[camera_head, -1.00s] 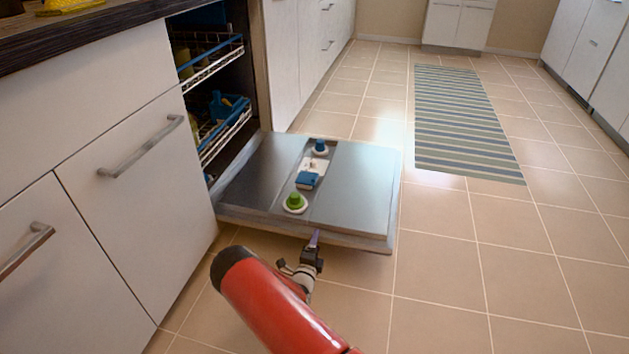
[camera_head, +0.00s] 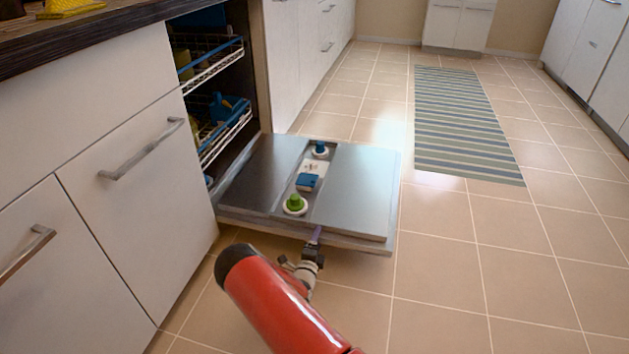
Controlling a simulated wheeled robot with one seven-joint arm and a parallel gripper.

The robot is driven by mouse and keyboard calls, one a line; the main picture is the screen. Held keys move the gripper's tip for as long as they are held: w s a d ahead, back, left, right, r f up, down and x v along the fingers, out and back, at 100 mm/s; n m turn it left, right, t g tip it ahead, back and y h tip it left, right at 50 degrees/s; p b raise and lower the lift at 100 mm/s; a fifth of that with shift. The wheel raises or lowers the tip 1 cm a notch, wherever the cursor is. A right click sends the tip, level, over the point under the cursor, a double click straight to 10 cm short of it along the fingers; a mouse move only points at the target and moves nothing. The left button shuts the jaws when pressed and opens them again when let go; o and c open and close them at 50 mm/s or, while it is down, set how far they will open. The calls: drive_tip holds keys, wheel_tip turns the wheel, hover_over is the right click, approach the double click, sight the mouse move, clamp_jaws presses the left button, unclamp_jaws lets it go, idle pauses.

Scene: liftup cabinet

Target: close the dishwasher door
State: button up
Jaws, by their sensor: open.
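The dishwasher door (camera_head: 355,190) hangs open, lying nearly flat just above the floor with its grey metal inner face up. The dishwasher (camera_head: 205,115) stands open behind it at the left, with two wire racks showing inside. My gripper (camera_head: 317,236) is at the near edge of the door, low down. Its fingertip area overlaps the door's edge in the picture; I cannot tell whether it touches or sits under it. The fingers are small and partly hidden, and nothing is seen held in them.
White cabinets with bar handles (camera_head: 142,150) line the left side, under a dark countertop (camera_head: 80,35). A striped rug (camera_head: 465,120) lies beyond the door to the right. The tiled floor (camera_head: 480,260) on the right is clear.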

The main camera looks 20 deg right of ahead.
drive_tip(key=shift+r+p, duration=0.45)
drive_tip(key=shift+r, duration=0.3)
drive_tip(key=shift+r, duration=0.1)
drive_tip(key=w+a+r+n+p, duration=0.2)
drive_tip(key=a+r+n+p, duration=0.1)
drive_tip(key=r, duration=0.7)
drive_tip(key=w+a+r+n+p, duration=0.3)
drive_tip(key=a+r+p, duration=0.2)
drive_tip(key=r, duration=0.5)
drive_tip(key=w+a+r+n+p, duration=0.3)
drive_tip(key=a+r+p, duration=0.1)
drive_tip(key=r, duration=0.7)
drive_tip(key=shift+n, duration=0.4)
drive_tip(key=shift+d+f, duration=0.1)
drive_tip(key=shift+f, duration=0.1)
drive_tip(key=shift+s+d+f, duration=0.25)
